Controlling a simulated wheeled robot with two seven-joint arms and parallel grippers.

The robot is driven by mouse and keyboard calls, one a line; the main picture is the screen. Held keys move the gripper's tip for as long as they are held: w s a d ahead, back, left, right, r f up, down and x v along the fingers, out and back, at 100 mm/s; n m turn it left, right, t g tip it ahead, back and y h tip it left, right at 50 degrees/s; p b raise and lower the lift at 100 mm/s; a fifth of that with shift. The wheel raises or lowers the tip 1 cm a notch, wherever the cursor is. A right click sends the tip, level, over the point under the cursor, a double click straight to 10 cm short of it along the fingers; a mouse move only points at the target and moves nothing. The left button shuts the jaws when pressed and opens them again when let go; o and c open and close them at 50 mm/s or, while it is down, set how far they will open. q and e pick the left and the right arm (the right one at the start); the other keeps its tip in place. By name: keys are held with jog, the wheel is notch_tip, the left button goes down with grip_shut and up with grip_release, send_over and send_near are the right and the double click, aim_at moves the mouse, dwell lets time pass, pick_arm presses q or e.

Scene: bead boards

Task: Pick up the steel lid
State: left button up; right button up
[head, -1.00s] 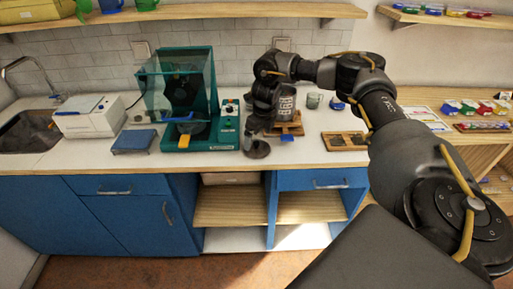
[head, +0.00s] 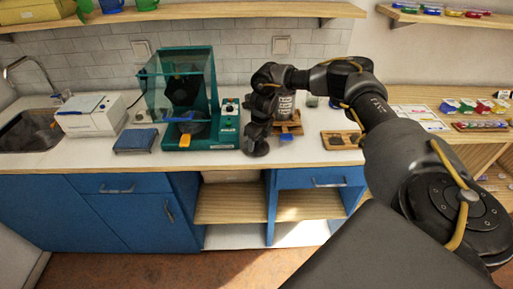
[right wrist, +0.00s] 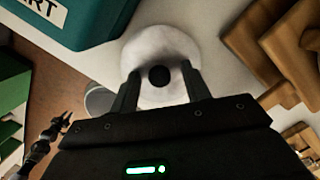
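The steel lid (right wrist: 150,48) is a pale round disc with a black knob (right wrist: 159,76) in the right wrist view. It lies on the white counter, close to the counter's front edge. In the head view the lid (head: 257,151) is a small dark disc, partly hidden by my right gripper (head: 256,141). In the right wrist view my right gripper (right wrist: 158,86) points down over the lid. Its two fingers are apart, one on each side of the knob, with a visible gap to it. My left gripper does not show in the head view.
A teal machine (head: 225,133) with a clear hood stands just left of the lid. Wooden blocks (head: 289,129) stand close on its right, and a wooden board (head: 343,140) lies farther right. A blue-topped box (head: 136,141) and white box (head: 88,121) are at the left.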

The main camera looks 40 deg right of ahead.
jog(key=shift+s+f, duration=0.2)
jog(key=shift+f, duration=0.1)
grip_shut()
